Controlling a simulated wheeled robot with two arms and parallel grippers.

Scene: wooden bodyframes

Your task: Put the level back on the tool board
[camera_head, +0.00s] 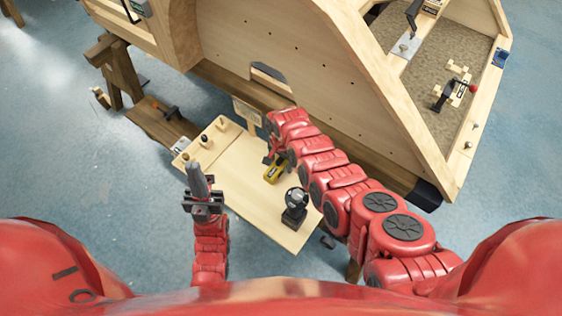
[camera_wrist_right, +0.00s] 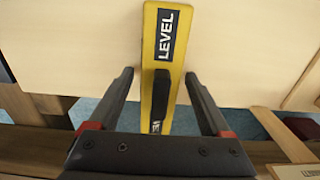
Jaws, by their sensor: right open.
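The yellow level (camera_head: 276,171) lies on a pale wooden bench top (camera_head: 240,199). In the right wrist view the level (camera_wrist_right: 165,60), with its black LEVEL label, runs lengthwise between my right gripper's fingers (camera_wrist_right: 160,76). These fingers are open, one on each side of it, with gaps on both sides. In the head view my right gripper (camera_head: 272,153) is at the level's far end, partly hidden by its own arm. My left gripper (camera_head: 199,182) is near the bench's left edge, away from the level; its finger opening is unclear. I cannot clearly identify the tool board.
A black tool with a round head (camera_head: 294,204) stands on the bench's right part. Small knobs (camera_head: 204,138) sit along its left edge. A large wooden frame (camera_head: 300,90) rises behind. A lower wooden plank (camera_head: 162,123) is at the left.

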